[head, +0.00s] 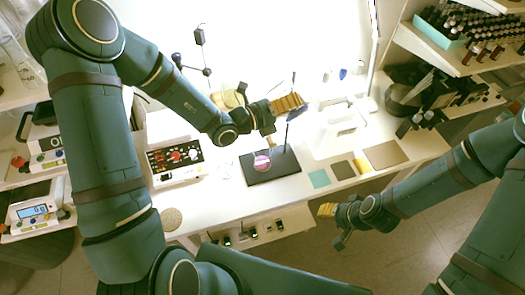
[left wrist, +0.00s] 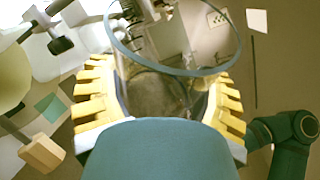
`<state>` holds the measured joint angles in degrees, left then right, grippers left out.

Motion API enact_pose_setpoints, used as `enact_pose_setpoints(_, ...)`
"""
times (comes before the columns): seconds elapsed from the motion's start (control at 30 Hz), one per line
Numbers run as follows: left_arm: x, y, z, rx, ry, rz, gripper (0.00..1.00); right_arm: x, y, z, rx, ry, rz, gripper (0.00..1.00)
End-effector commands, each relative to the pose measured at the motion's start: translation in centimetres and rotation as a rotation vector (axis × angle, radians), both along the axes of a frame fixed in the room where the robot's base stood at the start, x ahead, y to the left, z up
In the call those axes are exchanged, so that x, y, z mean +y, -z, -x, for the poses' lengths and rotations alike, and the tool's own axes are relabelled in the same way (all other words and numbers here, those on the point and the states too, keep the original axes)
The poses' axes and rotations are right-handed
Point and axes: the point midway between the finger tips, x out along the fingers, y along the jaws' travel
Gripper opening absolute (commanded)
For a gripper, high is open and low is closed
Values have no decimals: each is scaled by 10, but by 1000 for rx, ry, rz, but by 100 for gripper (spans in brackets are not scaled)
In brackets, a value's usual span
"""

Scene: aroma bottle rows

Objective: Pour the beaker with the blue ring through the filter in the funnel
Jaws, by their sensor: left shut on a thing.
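My left gripper (head: 288,103) is shut on a clear glass beaker above the bench, behind the black stand base (head: 285,170). In the left wrist view the beaker (left wrist: 175,72) sits between the yellow fingers, its wide rim blue-grey and its lower part greyish and cloudy. The beaker is hard to make out in the head view. A small round pink-and-white thing (head: 262,162) stands on the black base; a thin rod rises from the base. I cannot make out the funnel or filter clearly. My right gripper (head: 327,210) hangs in front of the bench, apart from everything; its jaw opening is unclear.
A teal square (head: 319,178) and brown mats (head: 386,154) lie at the right. Bottle shelves (head: 480,45) are far right, a balance (head: 38,211) far left. The bench front beside the base is mostly clear.

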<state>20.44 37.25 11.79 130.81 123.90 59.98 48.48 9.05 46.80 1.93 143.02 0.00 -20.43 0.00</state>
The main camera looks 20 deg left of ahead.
Motion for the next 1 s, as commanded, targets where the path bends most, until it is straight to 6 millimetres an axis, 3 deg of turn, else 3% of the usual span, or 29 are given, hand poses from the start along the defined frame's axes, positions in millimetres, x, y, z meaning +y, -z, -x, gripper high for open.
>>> enact_pose_setpoints(0.43, -3, 1, 2, -47, -1, -94, 27, 0, 3, 0, 0, 0, 0, 47)
enact_pose_setpoints(0.8, -16, 19, 8, -215, 2, -427, 27, 0, 36, 0, 0, 0, 0, 47)
enact_pose_setpoints(1.0, -18, 21, 9, -261, -1, -523, 27, 0, 45, 0, 0, 0, 0, 47)
